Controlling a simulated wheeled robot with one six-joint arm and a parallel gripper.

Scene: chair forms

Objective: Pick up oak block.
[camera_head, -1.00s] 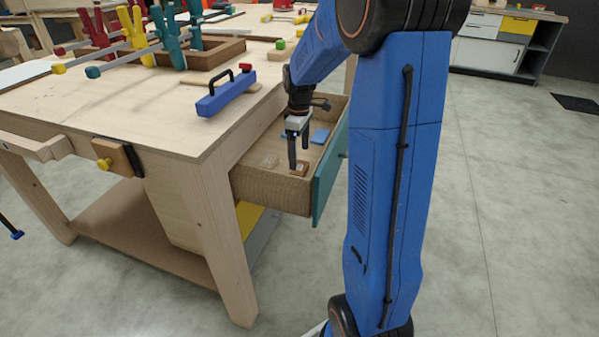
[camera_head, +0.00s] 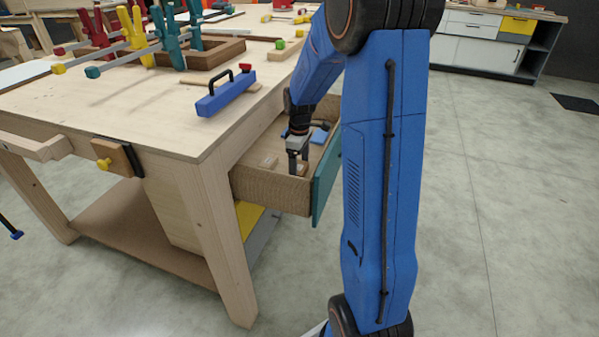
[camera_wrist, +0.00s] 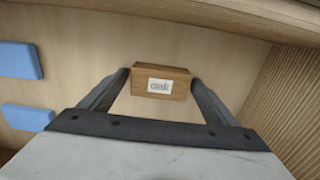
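The oak block (camera_wrist: 172,74) is a small brown wooden block with a white label reading "oak". It lies on the floor of the open drawer (camera_head: 268,190). My gripper (camera_head: 299,168) reaches down into the drawer. In the wrist view, the fingers of my gripper (camera_wrist: 160,78) stand on either side of the block, very close to its left and right ends, with a slight gap seeming to show. In the head view the block is mostly hidden by the fingers.
Two blue blocks (camera_wrist: 20,60) (camera_wrist: 27,117) lie to the left in the wrist view. Drawer walls (camera_wrist: 280,95) rise close by. The workbench (camera_head: 150,125) stands over the drawer, with a blue tool with a black handle (camera_head: 225,93) near its edge.

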